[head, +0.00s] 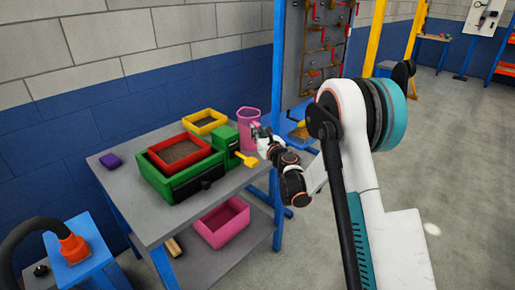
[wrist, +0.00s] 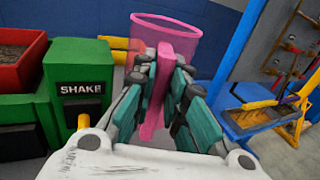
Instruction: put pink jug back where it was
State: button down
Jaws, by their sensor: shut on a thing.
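The pink jug (head: 245,126) is upright at the right end of the grey workbench (head: 128,205), beside the green shaker machine (head: 222,140). In the wrist view the jug (wrist: 178,28) shows its round open rim, with its handle (wrist: 156,110) between my fingers. My gripper (head: 262,141) is shut on that handle; the gripper also fills the middle of the wrist view (wrist: 163,95). The jug's base is hidden behind my gripper, so I cannot tell whether it touches the bench.
A red tray (head: 152,158) sits on the green machine, with a yellow tray (head: 188,123) behind it. A yellow lever (head: 246,159) sticks out near my gripper. A purple block (head: 110,161) lies at the bench's left. A pink bin (head: 241,225) stands on the lower shelf.

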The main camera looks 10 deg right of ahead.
jog(key=shift+f+b, duration=0.85)
jog(key=shift+f, duration=1.65)
jog(key=c, duration=1.6)
grip_release()
jog(key=shift+f, duration=0.1)
